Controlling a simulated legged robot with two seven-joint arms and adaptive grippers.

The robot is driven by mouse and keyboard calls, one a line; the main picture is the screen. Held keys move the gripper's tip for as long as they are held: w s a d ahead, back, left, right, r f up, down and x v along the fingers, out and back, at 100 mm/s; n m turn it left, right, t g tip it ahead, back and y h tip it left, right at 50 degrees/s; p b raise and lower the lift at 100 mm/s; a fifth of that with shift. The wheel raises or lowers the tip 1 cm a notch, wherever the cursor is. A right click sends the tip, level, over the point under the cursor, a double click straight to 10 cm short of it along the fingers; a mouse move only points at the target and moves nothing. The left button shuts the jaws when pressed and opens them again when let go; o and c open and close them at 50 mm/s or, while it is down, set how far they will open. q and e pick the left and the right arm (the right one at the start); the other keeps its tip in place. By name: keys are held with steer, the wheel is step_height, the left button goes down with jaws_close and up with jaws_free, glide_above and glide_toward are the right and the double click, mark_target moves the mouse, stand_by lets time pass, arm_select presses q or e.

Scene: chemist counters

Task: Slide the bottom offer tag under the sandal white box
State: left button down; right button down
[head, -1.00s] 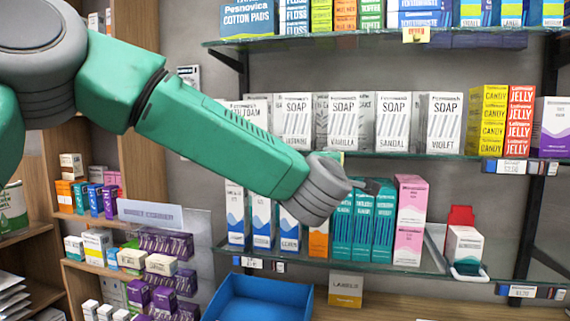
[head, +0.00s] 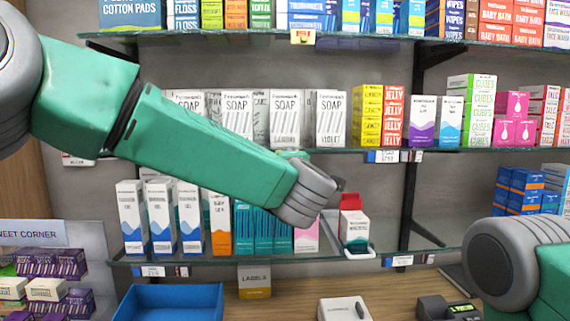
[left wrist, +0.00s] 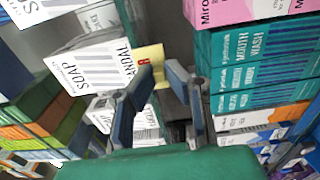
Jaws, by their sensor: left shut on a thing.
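The sandal white box (head: 285,118) stands in a row of white soap boxes on the middle glass shelf. In the left wrist view its printed face (left wrist: 95,70) shows tilted, left of my fingers. My left gripper (left wrist: 160,72) is shut on a small yellow offer tag (left wrist: 152,56), which is beside the sandal box's lettered end; I cannot tell whether they touch. In the head view my left wrist hides most of the gripper, below the middle shelf's edge and right of the sandal box. At lower right my right arm shows, without its gripper.
Another yellow tag (head: 302,37) hangs on the top shelf edge. Teal mouthwash boxes (left wrist: 255,75) and a pink box (left wrist: 235,10) stand close beside my left gripper. A red-and-white box (head: 353,225) is on the lower shelf. A blue tray (head: 170,300) lies on the counter.

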arm_select(q)
steer(key=c, duration=1.6)
jaws_free()
steer(key=shift+s+d+f, duration=0.1)
steer(key=shift+f, duration=0.35)
steer(key=shift+r, duration=0.15)
steer(key=s, duration=0.7)
steer(key=s+d, duration=0.1)
steer(key=s, duration=0.3)
steer(key=shift+s, duration=0.35)
